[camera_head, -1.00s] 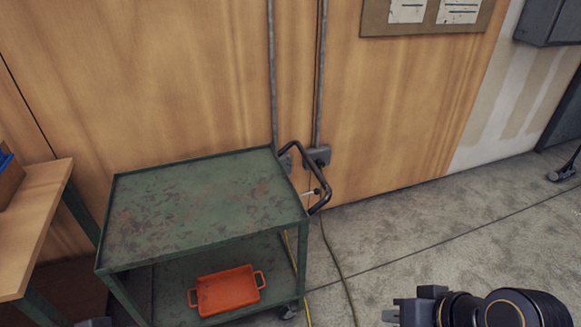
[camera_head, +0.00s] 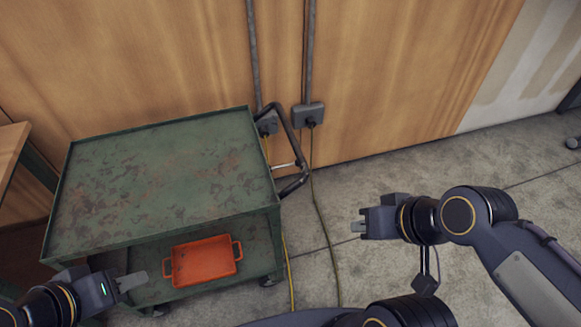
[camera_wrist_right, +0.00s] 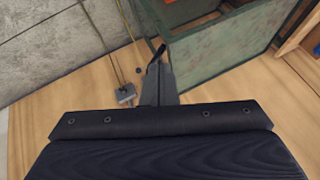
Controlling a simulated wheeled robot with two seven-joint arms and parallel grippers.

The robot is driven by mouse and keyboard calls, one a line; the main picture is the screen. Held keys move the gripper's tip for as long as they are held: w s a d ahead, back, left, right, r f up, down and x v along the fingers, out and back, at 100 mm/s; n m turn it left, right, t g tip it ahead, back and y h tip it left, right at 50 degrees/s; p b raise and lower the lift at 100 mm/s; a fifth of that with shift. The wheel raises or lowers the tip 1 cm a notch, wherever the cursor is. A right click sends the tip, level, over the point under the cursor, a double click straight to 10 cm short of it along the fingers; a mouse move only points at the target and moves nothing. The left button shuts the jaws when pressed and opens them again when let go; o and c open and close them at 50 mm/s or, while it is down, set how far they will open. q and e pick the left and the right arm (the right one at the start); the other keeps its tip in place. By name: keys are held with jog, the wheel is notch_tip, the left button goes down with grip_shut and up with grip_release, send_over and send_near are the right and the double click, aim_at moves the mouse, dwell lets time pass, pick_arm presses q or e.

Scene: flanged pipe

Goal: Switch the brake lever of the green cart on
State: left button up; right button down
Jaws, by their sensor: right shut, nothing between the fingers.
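The green cart (camera_head: 165,180) stands against the wooden wall, with a worn flat top and a lower shelf. Its dark bent handle (camera_head: 292,135) sticks out at the right end. A short pale lever (camera_head: 283,165), which looks like the brake lever, sits by the handle; its exact position is too small to tell. My right gripper (camera_head: 357,227) is shut and empty, over the floor right of the cart and apart from it. In the right wrist view its fingers (camera_wrist_right: 160,80) are together, with the cart (camera_wrist_right: 225,45) beyond. My left gripper (camera_head: 135,282) is in front of the cart; its opening is unclear.
An orange tray (camera_head: 205,262) lies on the cart's lower shelf. A wall socket (camera_head: 308,115) with a hanging cable and a yellow cable (camera_head: 288,265) are right of the cart. A wooden table (camera_head: 10,145) stands at the left.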

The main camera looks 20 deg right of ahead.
jog(key=w+f+t+b, duration=0.1)
jog(key=w+f+b, duration=0.5)
jog(key=f+b, duration=0.5)
jog(key=n+t+h+b, duration=0.25)
jog(key=t+b, duration=0.85)
jog(key=b, duration=1)
send_near(285, 166)
notch_tip(285, 166, up, 2)
jog(key=s+d, duration=0.1)
jog(key=s, duration=0.1)
jog(key=shift+s+m+h, duration=0.2)
jog(key=shift+m+h, duration=0.05)
jog(key=shift+h, duration=0.1)
jog(key=w+b, duration=0.1)
jog(key=w, duration=0.9)
jog(key=shift+a+f, duration=0.15)
jog(key=shift+f, duration=0.05)
jog(key=shift+f, duration=0.1)
